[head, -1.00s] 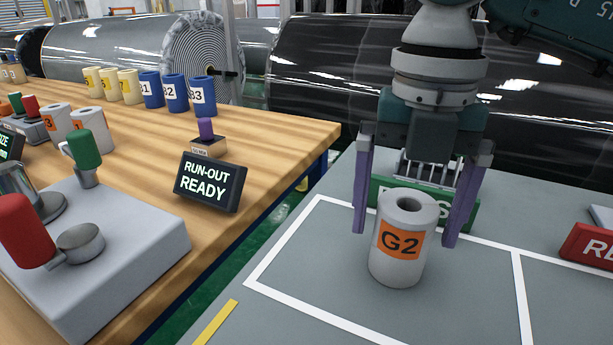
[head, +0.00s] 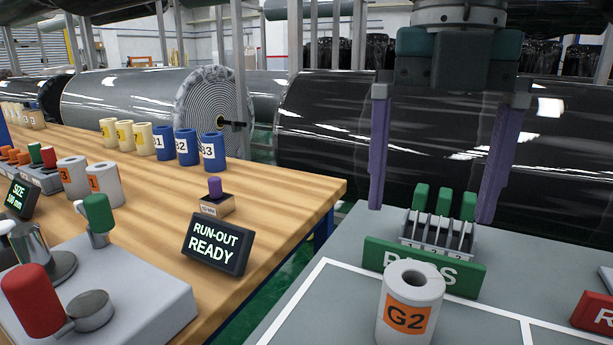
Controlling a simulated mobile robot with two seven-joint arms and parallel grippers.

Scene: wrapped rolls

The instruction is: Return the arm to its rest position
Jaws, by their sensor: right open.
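My right gripper (head: 440,205) hangs open and empty in the upper right of the head view. Its two purple fingers are spread wide, above and behind the grey roll G2 (head: 408,310). Roll G2 has an orange label and stands upright on the grey table (head: 305,325), inside a white outline. It is apart from the fingers. My left gripper is not in view.
A green PASS sign (head: 424,268) and a rack with green-capped pieces (head: 440,222) stand behind G2. A red sign (head: 596,313) is at right. On the wooden table (head: 290,185) are blue rolls (head: 187,147), a RUN-OUT READY display (head: 217,244) and a red-handled device (head: 33,300).

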